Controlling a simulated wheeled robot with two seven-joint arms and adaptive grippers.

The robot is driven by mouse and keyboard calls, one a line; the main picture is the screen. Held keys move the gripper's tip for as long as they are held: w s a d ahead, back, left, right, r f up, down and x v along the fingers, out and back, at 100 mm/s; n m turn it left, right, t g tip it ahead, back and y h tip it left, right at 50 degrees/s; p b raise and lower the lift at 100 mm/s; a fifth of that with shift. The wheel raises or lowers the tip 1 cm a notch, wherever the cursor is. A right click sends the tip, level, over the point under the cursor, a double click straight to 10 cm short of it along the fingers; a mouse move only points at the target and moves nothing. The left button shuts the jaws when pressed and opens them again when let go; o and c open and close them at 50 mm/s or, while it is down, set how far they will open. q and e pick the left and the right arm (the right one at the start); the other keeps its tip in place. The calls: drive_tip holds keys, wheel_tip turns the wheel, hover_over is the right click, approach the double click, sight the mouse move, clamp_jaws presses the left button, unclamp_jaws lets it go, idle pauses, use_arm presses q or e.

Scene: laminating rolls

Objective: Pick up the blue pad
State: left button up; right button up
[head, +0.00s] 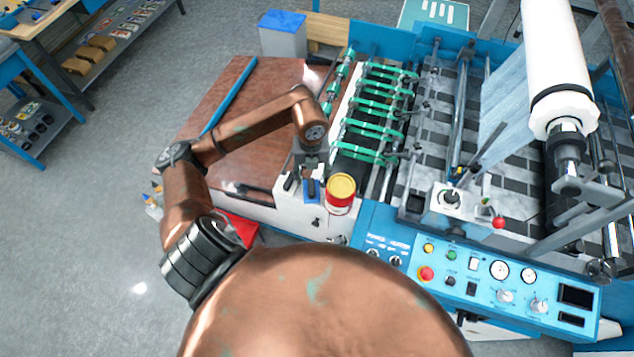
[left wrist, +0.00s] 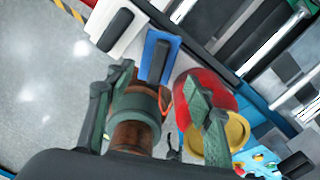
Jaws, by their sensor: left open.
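The blue pad (head: 314,197) lies on the white side ledge of the machine, with a dark block on its middle. In the left wrist view the blue pad (left wrist: 174,52) is just beyond the fingertips, roughly between them in the picture. My left gripper (head: 309,168) hangs right over the pad in the head view and partly hides it. In the left wrist view my left gripper (left wrist: 160,78) has its two fingers spread apart, with nothing held between them. My right gripper is in neither view.
A red can with a yellow lid (head: 341,188) stands close to the right of the pad; in the left wrist view the can (left wrist: 215,110) is beside the right finger. Green rollers (head: 375,130) lie behind. A blue control panel (head: 480,275) is at front right. A brown board (head: 245,110) is at left.

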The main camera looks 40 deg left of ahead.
sight(311, 186)
use_arm(q)
drive_tip(key=shift+f, duration=0.25)
drive_tip(key=shift+s+a+f, duration=0.1)
drive_tip(key=shift+f, duration=0.75)
drive_tip(key=shift+f+p, duration=0.4)
wheel_tip(311, 186, down, 4)
drive_tip(key=shift+r+p, duration=0.25)
drive_tip(key=shift+p, duration=0.4)
drive_tip(key=shift+f, duration=0.65)
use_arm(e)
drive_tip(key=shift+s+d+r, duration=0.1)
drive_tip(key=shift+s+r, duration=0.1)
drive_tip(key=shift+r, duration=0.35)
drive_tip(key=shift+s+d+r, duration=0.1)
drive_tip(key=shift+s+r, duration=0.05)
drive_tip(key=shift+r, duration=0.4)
use_arm(q)
drive_tip(key=shift+c, duration=0.6)
drive_tip(key=c, duration=0.8)
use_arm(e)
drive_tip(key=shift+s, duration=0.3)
